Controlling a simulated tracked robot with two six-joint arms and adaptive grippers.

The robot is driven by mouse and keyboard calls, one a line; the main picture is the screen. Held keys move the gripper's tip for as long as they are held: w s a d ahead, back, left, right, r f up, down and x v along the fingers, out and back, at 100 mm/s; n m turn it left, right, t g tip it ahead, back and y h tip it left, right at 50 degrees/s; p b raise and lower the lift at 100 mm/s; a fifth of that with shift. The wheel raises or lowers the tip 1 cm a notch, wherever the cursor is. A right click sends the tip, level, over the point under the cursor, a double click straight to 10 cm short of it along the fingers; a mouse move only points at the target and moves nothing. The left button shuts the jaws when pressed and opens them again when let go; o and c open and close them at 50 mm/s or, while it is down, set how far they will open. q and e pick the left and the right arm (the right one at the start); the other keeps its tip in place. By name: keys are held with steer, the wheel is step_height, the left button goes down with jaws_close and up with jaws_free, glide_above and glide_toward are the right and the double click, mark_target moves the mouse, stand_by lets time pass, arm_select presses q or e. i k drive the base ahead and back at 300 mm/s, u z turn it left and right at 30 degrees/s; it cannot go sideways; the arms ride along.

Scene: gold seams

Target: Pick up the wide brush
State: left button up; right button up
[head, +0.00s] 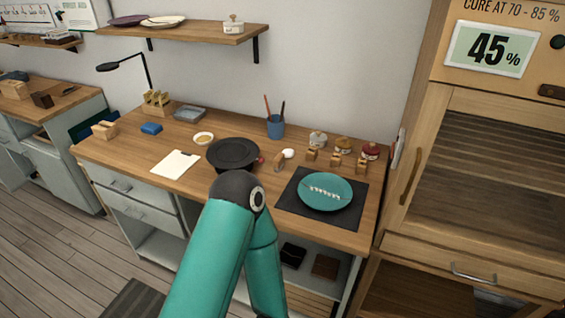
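I cannot make out a wide brush for certain. A small brown, flat tool (279,163) lies on the workbench between the dark round turntable and the black mat; it may be the brush, but it is too small to tell. A blue cup (275,129) at the back of the bench holds two thin upright handles, one reddish and one dark. One teal arm of mine rises from the bottom centre, its elbow in front of the bench's front edge. Neither gripper shows.
A wooden cabinet (432,150) stands right.

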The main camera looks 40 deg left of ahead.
mark_target(279, 161)
steer(key=k, duration=1.65)
steer(key=u, duration=1.15)
steer(key=i, duration=1.75)
steer(key=z, duration=0.7)
